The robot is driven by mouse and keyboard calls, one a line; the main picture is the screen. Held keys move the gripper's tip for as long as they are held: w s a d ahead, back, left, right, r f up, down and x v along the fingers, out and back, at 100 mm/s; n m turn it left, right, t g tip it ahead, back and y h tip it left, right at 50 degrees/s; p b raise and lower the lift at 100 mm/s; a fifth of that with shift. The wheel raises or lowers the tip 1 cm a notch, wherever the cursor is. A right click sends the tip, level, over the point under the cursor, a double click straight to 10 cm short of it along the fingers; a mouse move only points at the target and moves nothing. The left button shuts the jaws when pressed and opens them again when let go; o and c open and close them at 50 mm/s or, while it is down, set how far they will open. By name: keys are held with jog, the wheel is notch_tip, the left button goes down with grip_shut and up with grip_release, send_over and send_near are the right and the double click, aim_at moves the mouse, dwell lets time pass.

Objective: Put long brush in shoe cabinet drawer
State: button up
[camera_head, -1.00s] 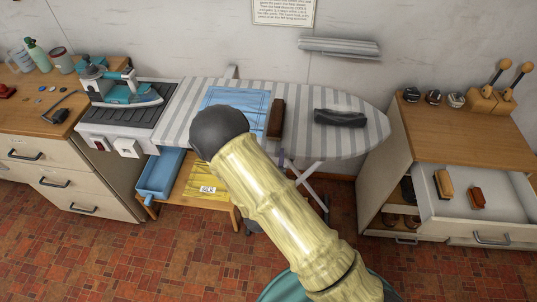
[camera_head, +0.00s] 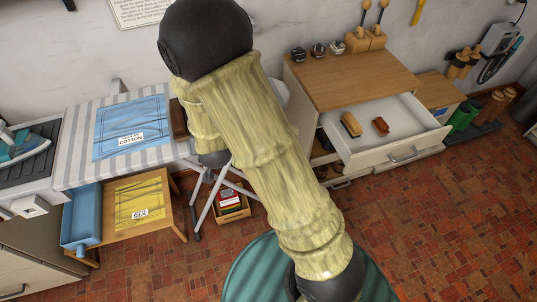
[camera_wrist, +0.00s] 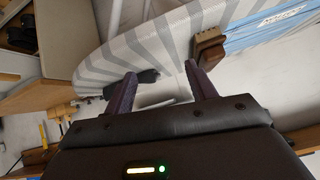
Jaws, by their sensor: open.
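The long brush (camera_head: 179,119), brown and wooden, lies on the striped ironing board beside the blue cloth. My arm partly covers it in the head view. In the wrist view the brush (camera_wrist: 208,46) shows just beyond the right finger, apart from it. My gripper (camera_wrist: 160,69) is open and empty, with its fingers pointing at the board; the arm hides it in the head view. The shoe cabinet drawer (camera_head: 368,154) is pulled open at the right. A tan brush (camera_head: 351,124) and a red-brown brush (camera_head: 381,126) lie inside it, with bare floor around them.
The ironing board (camera_head: 75,166) carries a blue cloth (camera_head: 130,127). The cabinet top (camera_head: 345,75) holds tins and a wooden stand. A low table with yellow cloth (camera_head: 139,198) stands below.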

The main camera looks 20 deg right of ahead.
jog(key=s+d+r+n+g, duration=0.1)
jog(key=s+d+r+g, duration=0.2)
jog(key=s+d, duration=0.3)
jog(key=s+d+r+n+g, duration=0.1)
jog(key=s+d+r+g, duration=0.3)
jog(key=s, duration=0.6)
jog(key=shift+s+d+r, duration=0.4)
jog(key=shift+d+r, duration=0.05)
jog(key=shift+d, duration=0.4)
jog(key=shift+o, duration=0.2)
